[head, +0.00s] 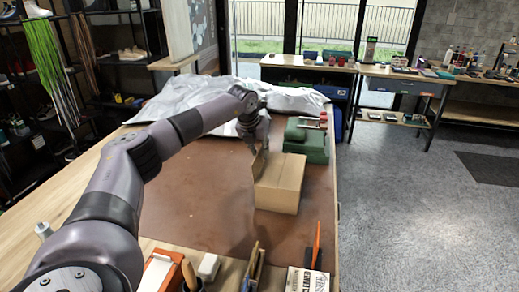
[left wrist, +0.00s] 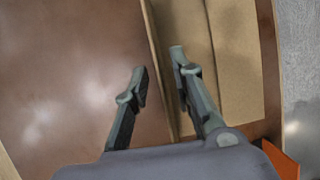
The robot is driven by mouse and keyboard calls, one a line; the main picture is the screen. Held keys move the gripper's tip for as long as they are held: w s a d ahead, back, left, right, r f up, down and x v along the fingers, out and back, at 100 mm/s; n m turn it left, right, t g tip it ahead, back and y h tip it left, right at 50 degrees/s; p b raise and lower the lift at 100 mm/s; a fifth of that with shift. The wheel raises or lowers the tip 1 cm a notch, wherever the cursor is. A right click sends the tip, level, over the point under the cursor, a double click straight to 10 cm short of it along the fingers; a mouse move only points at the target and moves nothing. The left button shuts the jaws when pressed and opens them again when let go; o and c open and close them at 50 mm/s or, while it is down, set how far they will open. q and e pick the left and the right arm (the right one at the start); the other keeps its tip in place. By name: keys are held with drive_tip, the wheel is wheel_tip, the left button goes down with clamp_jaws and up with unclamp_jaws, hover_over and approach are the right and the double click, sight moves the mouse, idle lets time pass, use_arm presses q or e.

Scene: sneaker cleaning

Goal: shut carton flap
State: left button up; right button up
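The brown cardboard carton (head: 282,183) sits on the brown mat, and its top looks mostly covered in the head view. A narrow flap (head: 259,164) stands up along its left side there. My left gripper (head: 261,149) is at the carton's far left corner, partly hidden by its own wrist. In the left wrist view the carton (left wrist: 238,60) fills the upper right. My left gripper's fingers (left wrist: 158,64) are apart, one over the mat and one over the cardboard, with a cardboard edge (left wrist: 155,45) running between them. Contact cannot be told. My right gripper is not seen.
A green case (head: 308,143) stands just behind the carton, and a crumpled white sheet (head: 190,97) covers the table's far end. An orange-and-white box (head: 160,272) and a small white block (head: 208,266) lie at the near edge. The mat (head: 205,200) left of the carton is clear.

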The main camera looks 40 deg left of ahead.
use_arm(q)
drive_tip(key=shift+c, duration=0.2)
clamp_jaws()
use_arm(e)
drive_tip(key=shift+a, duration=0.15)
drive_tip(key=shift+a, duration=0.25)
use_arm(q)
drive_tip(key=shift+d, duration=0.1)
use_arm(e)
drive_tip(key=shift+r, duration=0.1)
